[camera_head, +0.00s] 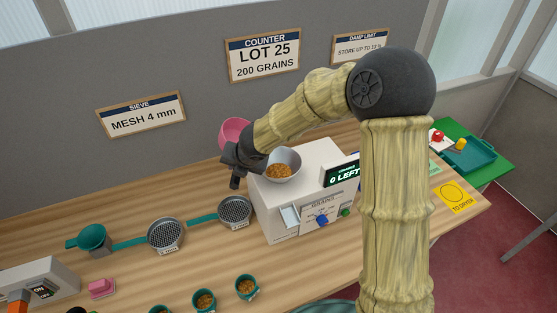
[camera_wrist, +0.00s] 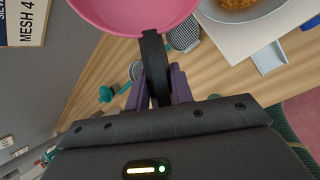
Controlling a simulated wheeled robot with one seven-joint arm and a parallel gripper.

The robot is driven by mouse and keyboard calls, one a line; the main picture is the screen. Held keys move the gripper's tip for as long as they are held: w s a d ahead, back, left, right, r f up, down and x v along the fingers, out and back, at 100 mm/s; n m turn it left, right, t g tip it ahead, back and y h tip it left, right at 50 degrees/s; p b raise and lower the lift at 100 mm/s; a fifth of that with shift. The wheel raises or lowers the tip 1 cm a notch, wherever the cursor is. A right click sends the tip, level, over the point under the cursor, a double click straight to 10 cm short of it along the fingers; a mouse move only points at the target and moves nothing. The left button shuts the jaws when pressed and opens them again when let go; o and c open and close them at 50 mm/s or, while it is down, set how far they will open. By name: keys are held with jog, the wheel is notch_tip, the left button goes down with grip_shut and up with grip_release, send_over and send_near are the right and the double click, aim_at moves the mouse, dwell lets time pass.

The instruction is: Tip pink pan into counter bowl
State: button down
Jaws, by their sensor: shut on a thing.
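The pink pan (camera_head: 234,131) is up behind the left side of the counter, partly hidden by my arm. It also shows at the top of the wrist view (camera_wrist: 135,12), where the visible part of its inside looks bare. My gripper (camera_wrist: 157,78) is shut on the pan's dark handle (camera_wrist: 154,58). In the head view my gripper (camera_head: 236,172) is just left of the counter bowl. The grey counter bowl (camera_head: 293,157) sits on top of the white counter machine (camera_head: 262,201) and holds golden grains (camera_head: 279,171). The bowl's edge also shows at top right in the wrist view (camera_wrist: 207,12).
Two round sieves (camera_head: 165,235) (camera_head: 234,211) and a teal funnel-like cup (camera_head: 92,238) stand left of the machine. Several small teal cups of grain (camera_head: 205,300) are at the front. A pink block (camera_head: 101,288) lies front left. The counter display (camera_head: 344,174) reads 0 LEFT.

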jog(key=a+f+n+h+p, duration=0.1)
jog(key=a+f+h, duration=0.5)
jog(key=a+f, duration=0.1)
jog(key=shift+w+a+f+n+g, duration=0.25)
jog(key=shift+w+a+n+g, duration=0.1)
jog(key=shift+w, duration=0.1)
dwell(0.3)
dwell(1.5)
